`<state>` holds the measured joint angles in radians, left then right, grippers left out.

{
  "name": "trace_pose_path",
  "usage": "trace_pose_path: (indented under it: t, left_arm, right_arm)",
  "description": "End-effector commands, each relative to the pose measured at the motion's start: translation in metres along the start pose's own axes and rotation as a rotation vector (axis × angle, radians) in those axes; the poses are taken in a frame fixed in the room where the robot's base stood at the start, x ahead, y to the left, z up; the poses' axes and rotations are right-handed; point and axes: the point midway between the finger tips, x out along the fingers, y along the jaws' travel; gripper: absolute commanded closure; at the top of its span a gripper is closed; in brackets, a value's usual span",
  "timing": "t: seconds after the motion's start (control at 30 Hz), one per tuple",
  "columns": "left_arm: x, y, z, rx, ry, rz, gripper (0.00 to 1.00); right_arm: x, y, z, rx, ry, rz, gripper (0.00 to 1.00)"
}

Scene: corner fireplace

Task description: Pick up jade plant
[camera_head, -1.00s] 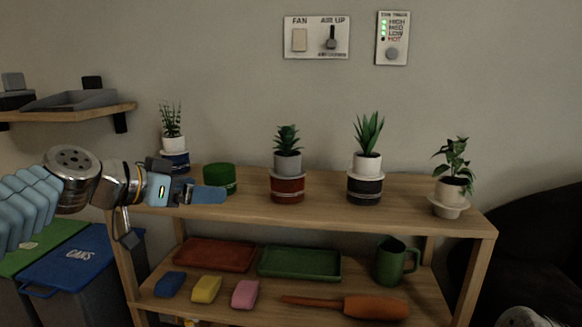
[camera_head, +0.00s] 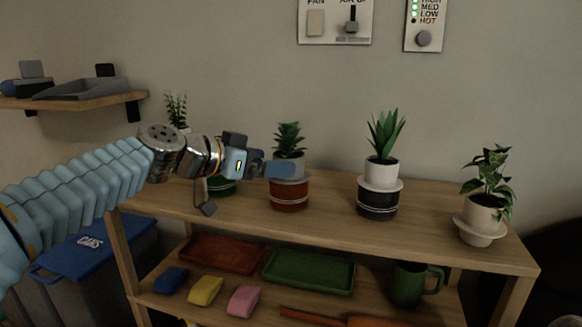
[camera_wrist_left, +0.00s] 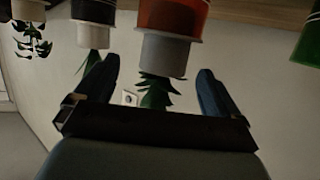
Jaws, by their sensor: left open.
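A short green plant with thick pointed leaves (camera_head: 289,137) in a grey pot stands on a red canister (camera_head: 289,195) on the top shelf; no label shows which plant is the jade plant. My left gripper (camera_head: 279,169) is open, with a blue finger overlapping the grey pot's front in the head view. In the left wrist view, which is upside down, the grey pot (camera_wrist_left: 165,56) and its leaves (camera_wrist_left: 156,92) appear between the two spread fingers of the left gripper (camera_wrist_left: 157,70). I cannot tell whether they touch. My right gripper is out of view.
An aloe-like plant (camera_head: 385,136) on a dark canister and a leafy plant (camera_head: 487,184) stand to the right. A green canister (camera_head: 222,188) and another plant (camera_head: 177,110) are on the left, partly behind my arm. Trays, a mug (camera_head: 410,284) and blocks fill the lower shelf.

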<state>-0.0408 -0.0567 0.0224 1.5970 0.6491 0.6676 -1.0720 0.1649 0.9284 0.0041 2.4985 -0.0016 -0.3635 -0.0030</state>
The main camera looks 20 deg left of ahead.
Motion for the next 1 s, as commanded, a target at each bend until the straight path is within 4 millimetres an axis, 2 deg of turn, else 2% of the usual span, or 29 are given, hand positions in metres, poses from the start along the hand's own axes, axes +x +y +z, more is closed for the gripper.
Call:
trace_pose_path:
  t: [0.23, 0.5, 0.77, 0.87, 1.0]
  left_arm:
    - [0.023, -0.002, 0.000, -0.001, -0.001, -0.001, 0.03]
    - [0.063, -0.006, 0.002, 0.000, 0.000, 0.000, 0.03]
    - [0.068, -0.007, 0.004, 0.000, 0.000, -0.002, 0.03]
    - [0.068, -0.007, 0.004, 0.000, 0.000, -0.002, 0.15]
    - [0.068, -0.007, 0.004, 0.000, 0.000, -0.002, 0.37]
  right_arm:
    - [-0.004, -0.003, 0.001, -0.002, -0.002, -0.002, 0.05]
    - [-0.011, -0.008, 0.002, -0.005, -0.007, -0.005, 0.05]
    - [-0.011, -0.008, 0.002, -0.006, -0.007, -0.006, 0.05]
    - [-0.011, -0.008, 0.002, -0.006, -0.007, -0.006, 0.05]
    - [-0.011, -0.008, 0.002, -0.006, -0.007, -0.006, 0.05]
